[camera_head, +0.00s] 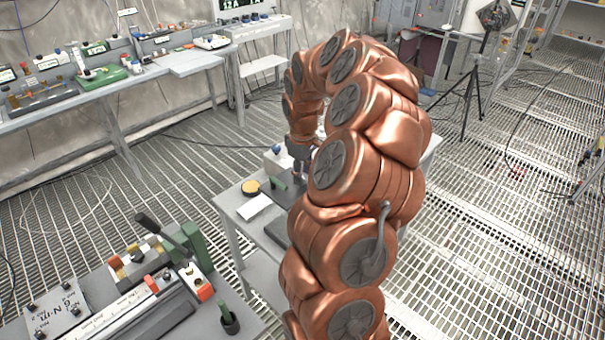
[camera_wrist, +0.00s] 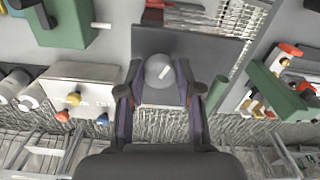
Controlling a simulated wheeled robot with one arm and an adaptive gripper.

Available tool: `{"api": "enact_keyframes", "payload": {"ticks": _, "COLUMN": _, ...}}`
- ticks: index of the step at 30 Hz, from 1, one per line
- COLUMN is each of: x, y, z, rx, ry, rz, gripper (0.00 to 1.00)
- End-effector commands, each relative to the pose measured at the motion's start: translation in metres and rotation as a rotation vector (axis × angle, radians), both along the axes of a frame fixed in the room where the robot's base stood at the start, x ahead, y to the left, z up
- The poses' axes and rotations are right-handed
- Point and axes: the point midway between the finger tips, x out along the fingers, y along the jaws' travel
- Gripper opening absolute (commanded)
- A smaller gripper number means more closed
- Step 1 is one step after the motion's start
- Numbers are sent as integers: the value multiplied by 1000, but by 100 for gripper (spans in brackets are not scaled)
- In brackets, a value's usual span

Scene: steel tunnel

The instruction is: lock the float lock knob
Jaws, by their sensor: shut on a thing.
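A round grey knob with a short white bar on its face, apparently the float lock knob (camera_wrist: 158,67), sits on a dark grey plate (camera_wrist: 210,50) in the wrist view. The white bar points up and to the right. My gripper (camera_wrist: 159,82) is shut on the knob, one finger at its left and one at its right. In the head view my gripper (camera_head: 299,167) is a small dark shape over the small table in the middle. My copper arm hides much of that table, and I cannot make out the knob there.
In the wrist view a green block (camera_wrist: 70,25) is at the upper left. A white box with coloured knobs (camera_wrist: 80,90) is at the left, and a green frame (camera_wrist: 275,90) at the right. In the head view a bench with devices (camera_head: 130,315) stands front left; the grated floor (camera_head: 480,260) is mostly clear.

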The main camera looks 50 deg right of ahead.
Motion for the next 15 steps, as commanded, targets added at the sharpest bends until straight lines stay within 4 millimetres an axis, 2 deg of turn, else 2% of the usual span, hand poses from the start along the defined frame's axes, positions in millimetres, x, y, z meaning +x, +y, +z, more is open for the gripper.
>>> {"api": "enact_keyframes", "payload": {"ticks": 8, "x": 0, "y": 0, "z": -4, "rx": -1, "ry": -2, "rz": -55, "gripper": 0}}
{"api": "enact_keyframes", "payload": {"ticks": 15, "x": 0, "y": 0, "z": -8, "rx": -2, "ry": -1, "rz": -188, "gripper": 0}}
